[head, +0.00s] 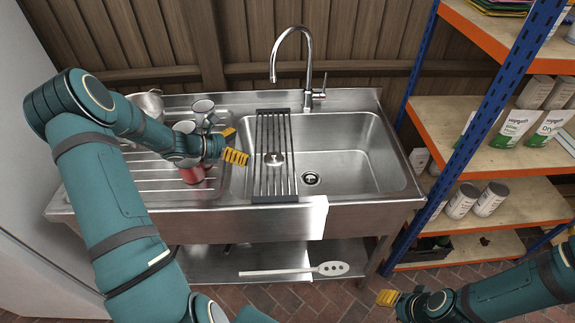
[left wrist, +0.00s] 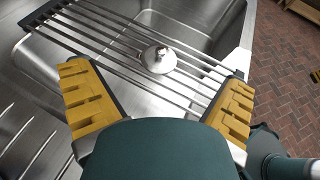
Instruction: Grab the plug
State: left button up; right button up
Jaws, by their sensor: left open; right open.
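The plug (head: 274,158) is a small shiny metal disc with a raised knob. It rests on the dark-edged slatted rack (head: 272,186) laid across the left part of the sink basin. My left gripper (head: 233,145) is open and empty, just left of the rack, with its yellow fingers pointing toward the plug. In the left wrist view the plug (left wrist: 158,59) lies ahead, between the lines of the two open fingers (left wrist: 158,80), and apart from them. My right gripper (head: 389,298) is open at the lower right, low in front of the sink and far from the plug.
Metal mugs (head: 203,107), a red can (head: 192,173) and a metal pot (head: 148,103) stand on the left drainboard near my left arm. The faucet (head: 307,65) rises behind the basin. Shelves (head: 515,160) stand right.

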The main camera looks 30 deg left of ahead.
aim_at(273, 154)
pick_arm(q)
jog(key=shift+s+f+b+x, duration=0.2)
jog(key=shift+f+b+x, duration=0.25)
jog(key=shift+x, duration=1.55)
jog(key=shift+s+f+b+x, duration=0.2)
jog(key=shift+f+b+x, duration=0.25)
jog(key=shift+x, duration=1.55)
jog(key=shift+s+f+b+x, duration=0.25)
jog(key=shift+b+x, duration=0.25)
jog(key=shift+x, duration=1.5)
grip_shut()
pick_arm(e)
jog(key=f, duration=0.1)
jog(key=s+f, duration=0.1)
jog(key=a+f, duration=0.1)
jog(key=shift+s+f, duration=0.2)
jog(key=shift+f, duration=0.15)
